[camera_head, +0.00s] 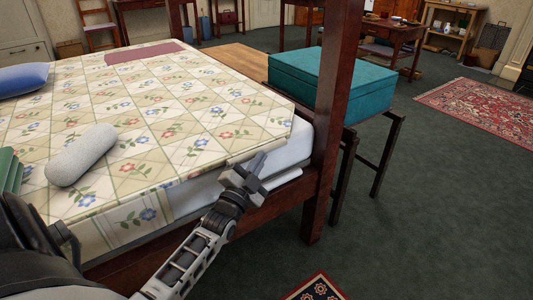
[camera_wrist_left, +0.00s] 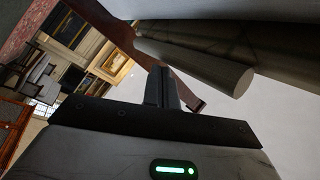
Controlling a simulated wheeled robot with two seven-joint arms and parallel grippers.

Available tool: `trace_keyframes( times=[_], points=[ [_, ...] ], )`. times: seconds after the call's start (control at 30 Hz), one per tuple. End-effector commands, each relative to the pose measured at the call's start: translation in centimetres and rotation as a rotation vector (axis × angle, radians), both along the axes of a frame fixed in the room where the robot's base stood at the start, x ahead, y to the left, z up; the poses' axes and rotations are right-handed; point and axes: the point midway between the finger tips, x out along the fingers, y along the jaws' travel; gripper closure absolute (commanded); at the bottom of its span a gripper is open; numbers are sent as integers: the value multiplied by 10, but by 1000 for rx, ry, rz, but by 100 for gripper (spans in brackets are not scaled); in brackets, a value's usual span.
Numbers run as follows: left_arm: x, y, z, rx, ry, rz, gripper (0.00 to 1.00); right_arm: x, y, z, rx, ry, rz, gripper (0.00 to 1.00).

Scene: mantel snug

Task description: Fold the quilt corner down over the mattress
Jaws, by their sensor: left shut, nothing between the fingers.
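A flowered patchwork quilt (camera_head: 190,115) covers the bed. Its near right edge runs along the top of the white mattress (camera_head: 295,150), whose side shows below it near the bedpost. The quilt corner by the post lies on the mattress and looks flat. My left gripper (camera_head: 257,162) is at that near side, just outside the quilt edge, in front of the mattress. Its fingers are shut with nothing between them. Whether it touches the quilt, I cannot tell. The shut fingers (camera_wrist_left: 163,87) also show in the left wrist view, beside a pale surface. My right gripper is not in view.
A dark wooden bedpost (camera_head: 335,95) rises right of my left gripper. Behind it, a teal box (camera_head: 335,80) sits on a dark stand. A grey bolster (camera_head: 82,155) and a blue pillow (camera_head: 22,78) lie on the bed. The green floor at right is mostly clear.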

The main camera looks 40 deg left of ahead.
Motion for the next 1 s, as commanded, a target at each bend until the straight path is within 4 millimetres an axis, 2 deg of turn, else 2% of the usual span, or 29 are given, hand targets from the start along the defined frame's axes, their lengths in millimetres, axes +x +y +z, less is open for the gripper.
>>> trace_keyframes(
  times=[0.17,0.3,0.47,0.53,0.8,1.0],
  points=[
    [1,-2,1,-1,0,-2,100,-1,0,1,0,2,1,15],
    [0,-12,11,-3,0,-5,100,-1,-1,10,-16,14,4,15],
    [-4,-35,31,-6,0,-9,100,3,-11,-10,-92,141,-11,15],
    [-20,-39,18,-2,8,-7,100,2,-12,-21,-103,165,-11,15],
    [-75,-49,3,-1,4,-8,100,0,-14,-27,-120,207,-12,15],
    [-96,-53,-3,-1,1,-8,100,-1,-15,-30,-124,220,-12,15]
  ],
)
